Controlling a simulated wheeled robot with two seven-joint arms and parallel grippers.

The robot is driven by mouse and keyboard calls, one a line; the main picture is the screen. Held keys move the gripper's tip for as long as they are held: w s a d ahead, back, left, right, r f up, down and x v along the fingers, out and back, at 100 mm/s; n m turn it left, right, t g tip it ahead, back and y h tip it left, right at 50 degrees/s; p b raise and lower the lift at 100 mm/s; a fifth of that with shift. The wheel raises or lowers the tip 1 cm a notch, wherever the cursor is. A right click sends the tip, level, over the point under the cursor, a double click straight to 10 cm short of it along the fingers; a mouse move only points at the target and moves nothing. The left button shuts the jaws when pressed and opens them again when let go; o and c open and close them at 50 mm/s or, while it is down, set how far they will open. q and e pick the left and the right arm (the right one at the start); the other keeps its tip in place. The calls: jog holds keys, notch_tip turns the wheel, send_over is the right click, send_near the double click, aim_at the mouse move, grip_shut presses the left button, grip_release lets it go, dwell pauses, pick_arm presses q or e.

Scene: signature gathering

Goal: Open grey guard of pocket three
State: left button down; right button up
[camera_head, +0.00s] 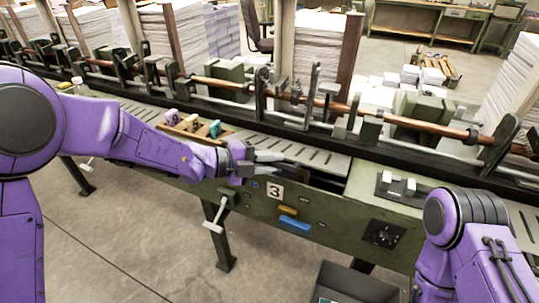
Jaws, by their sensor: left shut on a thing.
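The green machine front carries a white plate marked 3 (274,190), which labels pocket three. My left gripper (268,163) is just above that plate, at the left end of the pocket's dark opening (322,183). Its fingers are shut on the grey guard (289,167), a thin grey piece that is small in view and partly hidden by the fingers. How far the guard is tilted is hard to tell. My right arm shows at the lower right, but its gripper is out of view.
Orange (288,211) and blue (294,225) handles sit below the plate, with a black dial (383,234) to their right. A wooden tray (190,134) with small blocks lies behind my left forearm. A copper-coloured shaft (330,100) runs behind. A dark bin (355,284) stands below.

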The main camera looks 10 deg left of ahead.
pick_arm(q)
jog(key=shift+n+g+y, duration=0.3)
jog(key=shift+g+y, duration=0.1)
jog(key=shift+g, duration=0.1)
jog(key=shift+w+d+r+p, duration=0.1)
jog(key=shift+w+r+p, duration=0.25)
jog(key=shift+r+p, duration=0.35)
jog(key=shift+w+d+r+p, duration=0.1)
jog(key=shift+w+r+p, duration=0.3)
jog(key=shift+r+p, duration=0.35)
jog(key=shift+w+d+r+p, duration=0.1)
jog(key=shift+w+r+p, duration=0.35)
jog(key=shift+r, duration=0.4)
pick_arm(e)
jog(key=shift+r, duration=2.9)
pick_arm(q)
jog(key=shift+s, duration=0.1)
jog(key=c, duration=1.1)
grip_release()
jog(key=b+v, duration=0.2)
jog(key=v, duration=0.8)
jog(key=shift+s+a, duration=0.1)
jog(key=shift+a, duration=0.1)
pick_arm(e)
notch_tip(320, 180, down, 2)
jog(key=shift+f, duration=0.25)
